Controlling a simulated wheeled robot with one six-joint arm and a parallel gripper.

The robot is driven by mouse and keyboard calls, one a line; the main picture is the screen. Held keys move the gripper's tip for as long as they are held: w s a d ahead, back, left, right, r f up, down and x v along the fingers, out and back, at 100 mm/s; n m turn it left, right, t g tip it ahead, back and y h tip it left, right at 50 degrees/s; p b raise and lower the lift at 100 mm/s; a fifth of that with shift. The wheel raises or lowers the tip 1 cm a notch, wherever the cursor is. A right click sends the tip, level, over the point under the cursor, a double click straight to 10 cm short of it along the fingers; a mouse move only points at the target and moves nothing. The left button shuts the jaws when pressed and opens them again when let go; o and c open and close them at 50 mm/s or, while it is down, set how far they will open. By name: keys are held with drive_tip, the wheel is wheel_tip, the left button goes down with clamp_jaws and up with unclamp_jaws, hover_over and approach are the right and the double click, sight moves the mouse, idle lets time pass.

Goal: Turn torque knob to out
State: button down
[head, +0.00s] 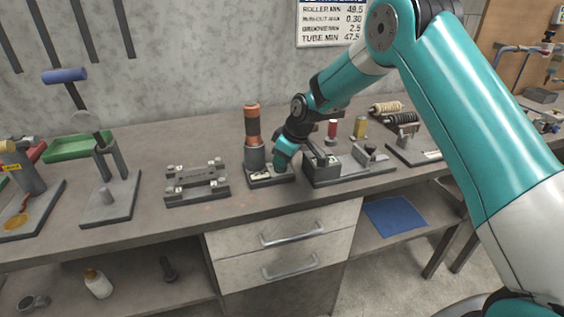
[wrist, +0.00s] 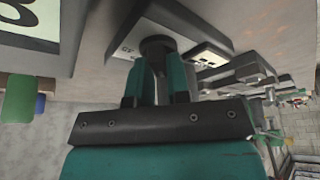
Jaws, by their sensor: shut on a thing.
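The torque knob (wrist: 158,43) is a dark round knob on a dark base with white label plates. In the wrist view, my gripper (wrist: 157,78) has its two teal fingers closed on it from either side. In the head view, my gripper (head: 282,163) points down at the right part of a small dark unit (head: 262,181) on the bench. The knob itself is hidden behind my gripper there. Part of a label (wrist: 127,50) shows beside the knob, but I cannot read it fully or tell the knob's setting.
An upright orange and dark cylinder (head: 252,125) stands just left of my gripper. A dark fixture block (head: 325,172) stands close on the right. A slotted metal fixture (head: 197,184) lies further left. Drawers (head: 290,235) are below the bench edge.

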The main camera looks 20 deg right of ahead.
drive_tip(key=shift+f+n+g, duration=0.25)
drive_tip(key=shift+n+g, duration=0.25)
drive_tip(key=shift+n, duration=0.7)
drive_tip(key=shift+s, duration=0.1)
drive_tip(key=c, duration=1.1)
unclamp_jaws()
drive_tip(key=shift+r, duration=0.1)
drive_tip(key=shift+r, duration=0.1)
drive_tip(key=shift+d+r+y+b, duration=0.15)
drive_tip(key=shift+r+y+b, duration=0.15)
drive_tip(key=b+v, duration=0.1)
drive_tip(key=v, duration=1.5)
drive_tip(key=shift+d+r, duration=0.1)
drive_tip(key=shift+r, duration=0.2)
